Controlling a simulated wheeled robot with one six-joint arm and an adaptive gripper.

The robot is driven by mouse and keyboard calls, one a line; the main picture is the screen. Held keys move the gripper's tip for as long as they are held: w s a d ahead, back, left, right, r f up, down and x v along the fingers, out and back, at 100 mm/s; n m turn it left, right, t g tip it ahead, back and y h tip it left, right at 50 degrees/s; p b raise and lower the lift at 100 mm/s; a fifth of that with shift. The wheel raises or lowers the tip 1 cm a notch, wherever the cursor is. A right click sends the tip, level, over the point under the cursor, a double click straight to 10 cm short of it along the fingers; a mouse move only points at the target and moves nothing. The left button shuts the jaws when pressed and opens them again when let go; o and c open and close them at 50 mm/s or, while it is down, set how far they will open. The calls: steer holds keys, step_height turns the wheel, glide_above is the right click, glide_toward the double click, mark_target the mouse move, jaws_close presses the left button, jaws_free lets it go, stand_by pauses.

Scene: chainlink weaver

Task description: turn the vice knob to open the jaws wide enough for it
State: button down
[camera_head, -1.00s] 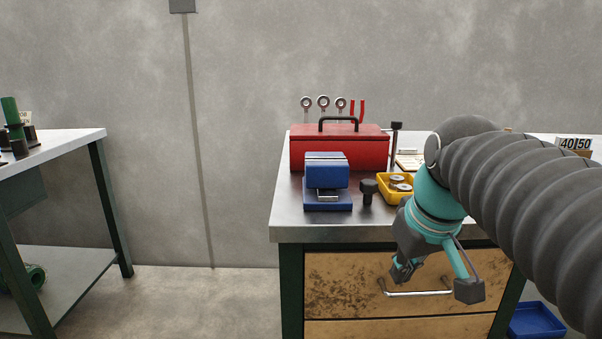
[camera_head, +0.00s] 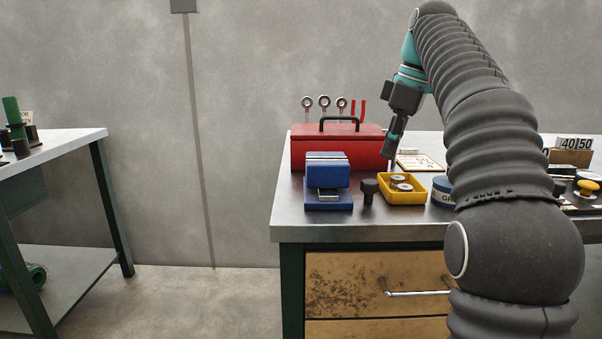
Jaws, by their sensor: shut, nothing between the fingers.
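A blue vice (camera_head: 328,176) stands on the left part of the metal-topped bench, in front of a red toolbox. Its light jaw faces look close together along the top. A small metal handle bar (camera_head: 328,196) shows at its front. A black knob (camera_head: 369,189) on a short post stands just right of the vice, apart from it. My gripper (camera_head: 392,157) points down above the bench, behind the yellow tray and to the right of the vice. It is shut and holds nothing. It touches neither the vice nor the knob.
The yellow tray (camera_head: 413,197) holds metal rings. The red toolbox (camera_head: 358,148) stands behind the vice. A blue-and-white tin (camera_head: 441,190) is right of the tray. A clipboard (camera_head: 420,161) lies behind. The bench's front left edge (camera_head: 300,232) is clear.

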mark_target(369, 191)
steer(key=shift+s+d+b+x, duration=0.2)
steer(key=shift+b+x, duration=0.35)
steer(key=shift+x, duration=0.55)
steer(key=shift+s+d+b+x, duration=0.1)
steer(key=shift+d+b+x, duration=0.15)
steer(key=shift+b+x, duration=0.6)
steer(key=shift+s+d+b+x, duration=0.1)
steer(key=shift+d+b+x, duration=0.15)
steer(key=shift+x, duration=1.15)
steer(key=shift+f, duration=0.2)
steer(key=shift+w+a+r, duration=0.1)
steer(key=shift+w+p, duration=0.35)
steer(key=shift+p, duration=1.35)
steer(key=shift+w+d, duration=0.25)
steer(key=shift+d, duration=0.05)
steer(key=shift+d, duration=0.15)
